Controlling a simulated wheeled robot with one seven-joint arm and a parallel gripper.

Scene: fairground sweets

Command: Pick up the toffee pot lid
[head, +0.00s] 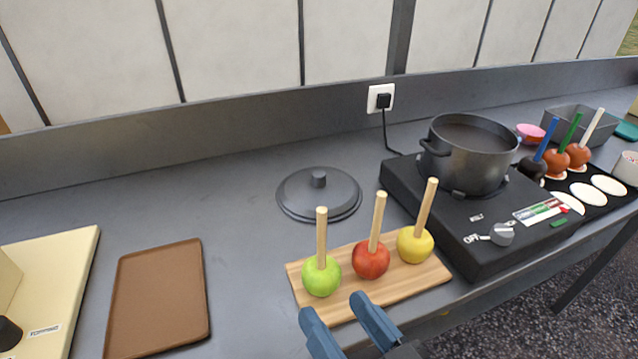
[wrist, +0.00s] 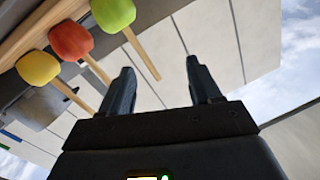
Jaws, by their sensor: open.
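The toffee pot lid (head: 300,196) is a dark grey round disc with a short cylindrical knob (head: 319,178) on top. It lies flat on the grey counter, left of the hot plate and behind the apple board. My gripper (head: 341,312) is open and empty at the front edge of the counter, in front of the board. The apples stand between it and the lid. In the wrist view my gripper's two fingers (wrist: 164,85) are apart with nothing between them. The lid cannot be made out in the wrist view.
A wooden board (head: 434,277) holds green (head: 321,278), red (head: 370,262) and yellow (head: 415,247) apples with upright sticks. A dark pot (head: 468,160) stands on the black hot plate (head: 490,259) at right. A brown tray (head: 157,300) lies left. Counter left of the lid is clear.

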